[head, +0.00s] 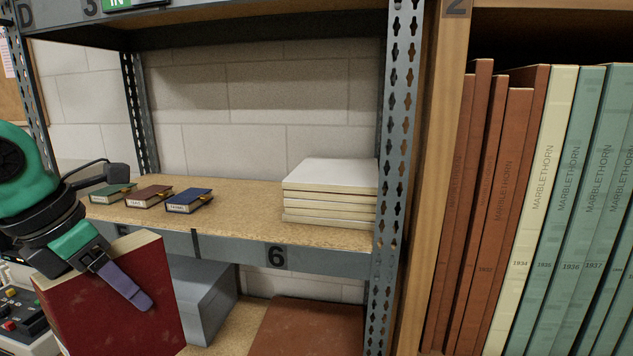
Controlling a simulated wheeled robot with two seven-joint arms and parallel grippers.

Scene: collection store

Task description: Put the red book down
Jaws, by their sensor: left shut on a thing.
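The red book (145,270) is a large dark red volume at the lower left of the head view. My left gripper (125,285) is shut on it, with one finger lying across its cover. The book is held upright and slightly tilted, in front of the shelf unit and below the front edge of the middle shelf. Its lower end is cut off by the picture's bottom edge. The far finger is hidden behind the book. My right gripper is not in view.
The middle shelf (245,205) bears several small books (148,196) at left and a white stack (330,192) at right, with bare board between. A grey box (205,295) and brown item (310,325) are below. Upright volumes (570,200) fill the right bookcase.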

